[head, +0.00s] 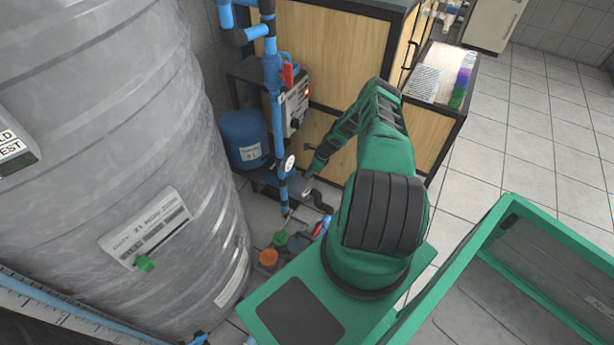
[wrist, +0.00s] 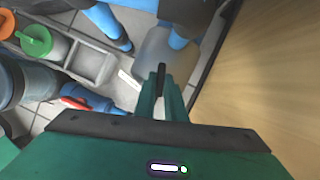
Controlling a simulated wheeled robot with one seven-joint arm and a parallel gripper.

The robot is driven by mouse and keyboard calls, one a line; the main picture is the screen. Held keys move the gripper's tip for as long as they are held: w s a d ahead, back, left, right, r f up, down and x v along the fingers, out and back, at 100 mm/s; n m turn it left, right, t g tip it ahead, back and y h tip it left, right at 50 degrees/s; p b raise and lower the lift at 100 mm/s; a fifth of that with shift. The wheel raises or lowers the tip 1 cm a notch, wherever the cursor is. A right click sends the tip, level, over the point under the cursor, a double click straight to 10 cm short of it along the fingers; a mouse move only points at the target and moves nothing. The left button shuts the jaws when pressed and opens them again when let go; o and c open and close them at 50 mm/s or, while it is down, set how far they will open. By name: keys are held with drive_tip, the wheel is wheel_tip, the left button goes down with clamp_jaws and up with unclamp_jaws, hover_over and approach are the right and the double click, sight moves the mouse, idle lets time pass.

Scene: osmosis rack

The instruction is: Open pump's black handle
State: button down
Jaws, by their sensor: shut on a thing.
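My gripper (wrist: 161,72) has its two green fingers close together on a thin black piece, which looks like the pump's black handle (wrist: 160,80). Most of the handle is hidden between the fingers. The grey rounded pump body (wrist: 164,48) lies just beyond the fingertips in the wrist view, with blue pipe joined to it. In the head view my gripper (head: 308,172) reaches down beside the wooden cabinet to the grey pump (head: 308,190), low by the floor. The handle is too small to make out there.
A wooden cabinet wall (wrist: 255,80) stands close on the right. Blue pipes (wrist: 108,22), a red-handled valve (wrist: 75,102) and bottles with green (wrist: 36,40) and orange caps are on the left. A large grey tank (head: 100,150) fills the head view's left side.

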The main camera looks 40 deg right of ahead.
drive_tip(key=shift+a+n+g+y, duration=0.15)
drive_tip(key=shift+n+g+y, duration=0.35)
drive_tip(key=shift+n, duration=1.4)
drive_tip(key=shift+f, duration=0.1)
drive_tip(key=c, duration=1.8)
unclamp_jaws()
